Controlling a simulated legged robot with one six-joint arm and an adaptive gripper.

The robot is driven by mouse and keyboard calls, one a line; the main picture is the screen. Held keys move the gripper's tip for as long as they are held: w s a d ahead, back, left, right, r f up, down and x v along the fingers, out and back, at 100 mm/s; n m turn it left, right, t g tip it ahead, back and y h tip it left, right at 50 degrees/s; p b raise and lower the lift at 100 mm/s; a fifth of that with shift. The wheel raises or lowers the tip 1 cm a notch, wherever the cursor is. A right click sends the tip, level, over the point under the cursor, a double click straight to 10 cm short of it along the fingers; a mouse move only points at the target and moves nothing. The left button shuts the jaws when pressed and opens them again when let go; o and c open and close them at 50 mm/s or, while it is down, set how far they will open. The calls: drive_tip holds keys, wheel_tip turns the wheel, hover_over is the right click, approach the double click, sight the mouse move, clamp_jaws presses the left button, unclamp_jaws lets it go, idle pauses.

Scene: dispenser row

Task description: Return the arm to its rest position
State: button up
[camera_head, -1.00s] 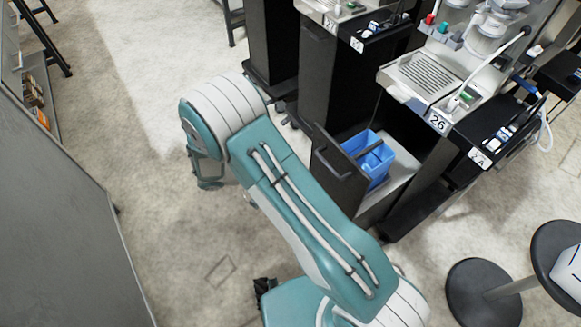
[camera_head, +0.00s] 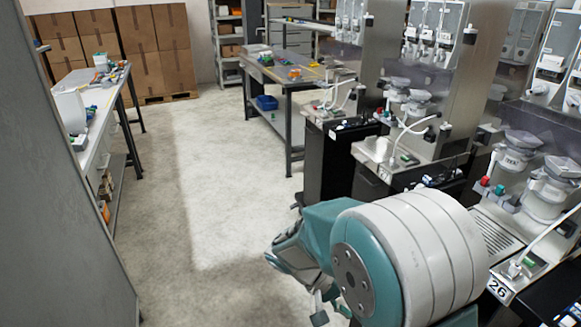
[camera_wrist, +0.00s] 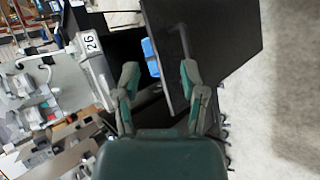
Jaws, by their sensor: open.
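My gripper (camera_wrist: 160,78) is open in the wrist view, its two green-grey fingers apart with nothing held between them. Beyond the fingers are an open dark door or drawer front (camera_wrist: 205,40) and part of a blue bin (camera_wrist: 151,57). The gap to them is hard to judge. In the head view, my teal and white arm fills the lower middle, with a rounded joint close to the camera. My fingers are hard to make out there.
The dispenser row (camera_head: 435,85) stands on the right, close to my arm; the number 26 label (camera_head: 498,289) is at lower right. A workbench (camera_head: 285,85) stands behind, and another table (camera_head: 95,90) is at left. A grey panel (camera_head: 65,200) borders the left. The floor (camera_head: 215,180) between is clear.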

drive_tip(key=s+d+r+t+y, duration=0.2)
drive_tip(key=s+r+t+y, duration=0.6)
drive_tip(key=s+r, duration=0.4)
wheel_tip(320, 180, up, 3)
drive_tip(key=shift+s+r+n+y, duration=0.2)
drive_tip(key=shift+s+n+y, duration=0.15)
drive_tip(key=shift+y, duration=0.35)
drive_tip(key=shift+d, duration=0.1)
idle(0.4)
